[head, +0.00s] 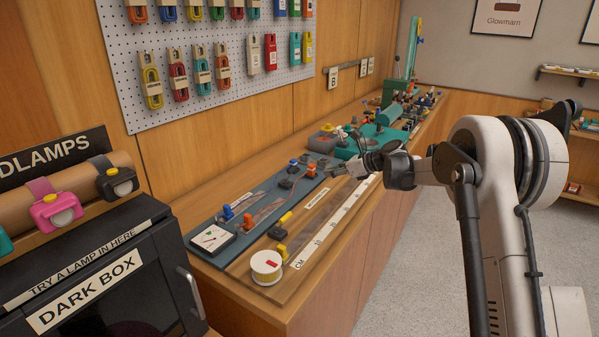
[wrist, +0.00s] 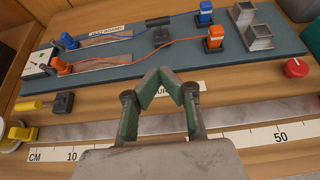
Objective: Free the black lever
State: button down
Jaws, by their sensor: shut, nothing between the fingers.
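A black block-like part (wrist: 162,36), possibly the black lever, sits on the blue-grey board (wrist: 108,82) in the wrist view, where blue and orange cords pass. It also shows small in the head view (head: 287,183). I cannot tell what holds it. Another black piece (wrist: 63,102) with a yellow handle lies on the wood at the left, off the board. My gripper (wrist: 163,73) is shut and empty, its fingertips meeting near the board's front edge.
Blue clips (wrist: 204,13) and orange clips (wrist: 213,40) stand on the board with cords between them. Two grey metal blocks (wrist: 258,37) stand at its right. A red knob (wrist: 297,67) is nearby. A centimetre ruler (wrist: 235,140) runs along the front. A dark box (head: 100,285) stands nearer.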

send_near(289, 176)
notch_tip(289, 176, down, 3)
jog(key=shift+w+a+r+p, duration=0.15)
jog(key=shift+p, duration=0.3)
jog(key=shift+w+a+r, duration=0.15)
jog(key=shift+w+a, duration=0.15)
jog(key=shift+a, duration=0.2)
jog(key=shift+w+a+r, duration=0.2)
jog(key=shift+w+a, duration=0.05)
jog(key=shift+a, duration=0.2)
jog(key=shift+w+a+r+p, duration=0.2)
jog(key=shift+w+a+p, duration=0.15)
jog(key=shift+a, duration=0.25)
jog(key=shift+w+r, duration=0.1)
jog(key=shift+r, duration=0.05)
